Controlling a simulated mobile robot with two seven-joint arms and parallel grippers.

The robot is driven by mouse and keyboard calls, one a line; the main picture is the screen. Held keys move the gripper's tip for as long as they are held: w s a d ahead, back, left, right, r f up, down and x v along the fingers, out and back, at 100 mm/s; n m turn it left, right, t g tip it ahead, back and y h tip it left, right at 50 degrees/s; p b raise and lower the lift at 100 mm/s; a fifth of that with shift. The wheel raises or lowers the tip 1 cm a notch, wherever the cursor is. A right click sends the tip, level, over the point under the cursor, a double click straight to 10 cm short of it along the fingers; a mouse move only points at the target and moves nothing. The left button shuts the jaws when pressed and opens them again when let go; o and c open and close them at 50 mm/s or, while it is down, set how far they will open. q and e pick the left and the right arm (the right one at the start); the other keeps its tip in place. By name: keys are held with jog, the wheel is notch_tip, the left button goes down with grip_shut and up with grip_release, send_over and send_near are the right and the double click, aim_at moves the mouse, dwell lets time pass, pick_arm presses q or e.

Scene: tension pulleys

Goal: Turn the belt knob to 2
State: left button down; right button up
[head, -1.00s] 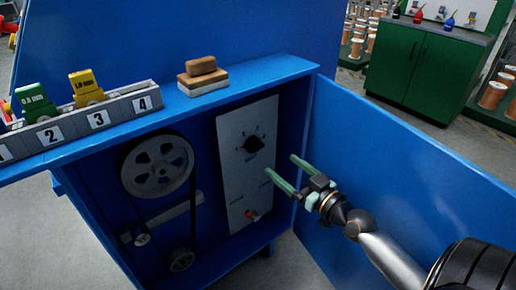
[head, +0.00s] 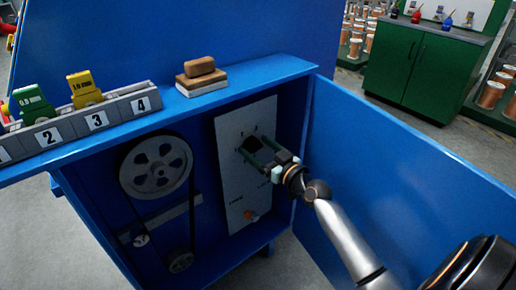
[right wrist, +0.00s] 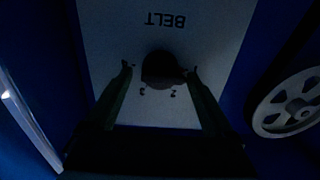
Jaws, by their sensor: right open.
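The belt knob (head: 254,145) is black and sits on the upper part of a white panel (head: 232,185) inside the blue cabinet. In the right wrist view the dark knob (right wrist: 160,68) lies between my finger tips, below the upside-down word BELT. My right gripper (head: 257,153) is open, its green fingers reaching to either side of the knob. The fingers also show in the right wrist view (right wrist: 160,75), with a gap on each side of the knob. My left gripper is not in view.
The blue cabinet door (head: 400,170) stands open right of my arm. A large pulley (head: 156,167) and a small pulley (head: 180,262) are left of the panel. An orange switch (head: 251,215) sits low on the panel. A numbered rack (head: 75,128) stands on top.

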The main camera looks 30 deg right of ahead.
jog(key=c, duration=0.4)
jog(key=shift+d, duration=0.15)
jog(key=c, duration=0.8)
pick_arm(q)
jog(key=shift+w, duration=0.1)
